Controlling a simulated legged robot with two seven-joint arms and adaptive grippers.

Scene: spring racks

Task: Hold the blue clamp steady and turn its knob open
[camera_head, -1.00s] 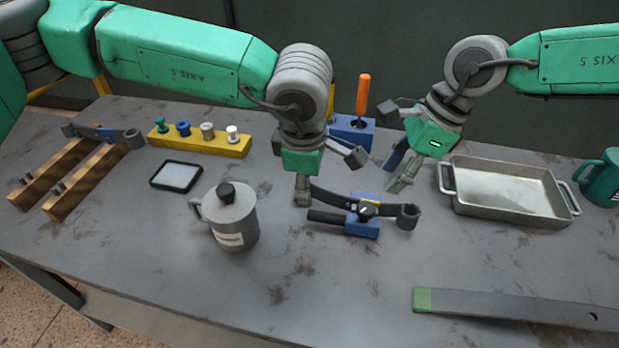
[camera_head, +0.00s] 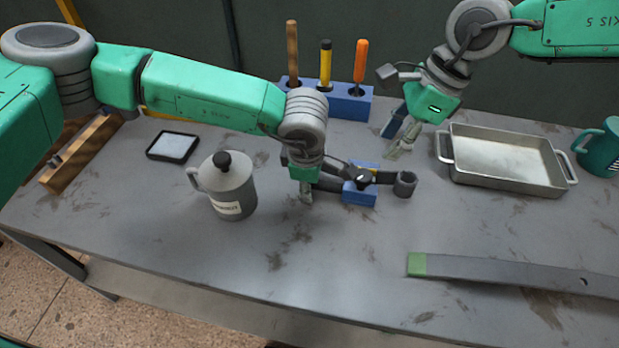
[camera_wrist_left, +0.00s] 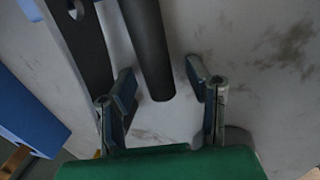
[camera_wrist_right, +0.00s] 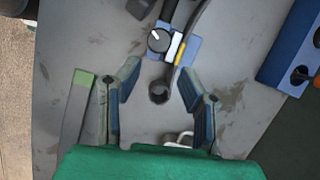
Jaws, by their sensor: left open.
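The blue clamp (camera_head: 358,195) lies on the table around a dark leaf spring with a round eye (camera_head: 404,184). Its dark round knob (camera_head: 362,180) faces up, and in the right wrist view the knob (camera_wrist_right: 158,40) has a white mark. My left gripper (camera_head: 306,192) is low at the clamp's left end and hides its handle in the head view. In the left wrist view the black handle (camera_wrist_left: 150,45) lies between the open fingers (camera_wrist_left: 163,85), with gaps on both sides. My right gripper (camera_head: 402,142) is open and empty, behind and right of the clamp, above the table.
A grey lidded mug (camera_head: 232,190) stands left of my left gripper. A blue block with upright tools (camera_head: 345,105) is behind. A metal tray (camera_head: 505,160) is at right. A flat bar with a green end (camera_head: 500,270) lies in front. The front middle table is clear.

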